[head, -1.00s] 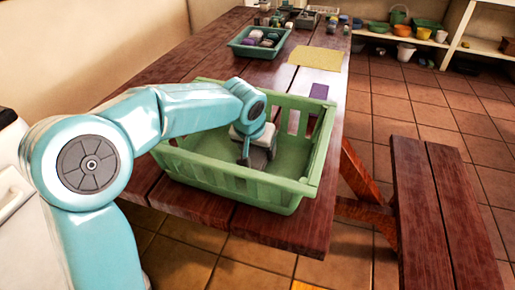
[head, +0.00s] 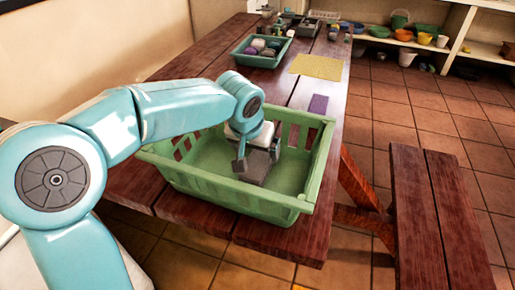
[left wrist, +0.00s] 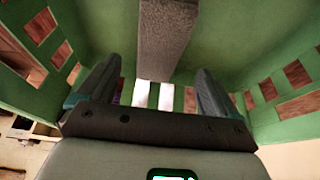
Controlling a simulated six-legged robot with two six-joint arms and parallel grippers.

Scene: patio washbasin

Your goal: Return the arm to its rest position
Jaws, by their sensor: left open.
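My left arm comes in from the left and bends down into a green slatted basket (head: 225,195) on the wooden table. My left gripper (head: 256,161) is low inside the basket, with its fingers apart. A grey block (head: 256,172) shows at the fingers, close to the basket floor. In the left wrist view the open fingers (left wrist: 160,75) stand to either side, and the long grey block (left wrist: 165,35) lies between and beyond them, with no clear contact. Green basket walls (left wrist: 230,40) surround it. My right gripper is not in view.
The basket rim (head: 235,205) stands close around the gripper. Behind it on the table (head: 190,68) lie a purple card (head: 318,104), a yellow mat (head: 317,67) and a teal tray (head: 244,58) of objects. A bench (head: 405,205) is at right; shelves (head: 455,50) stand at the back.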

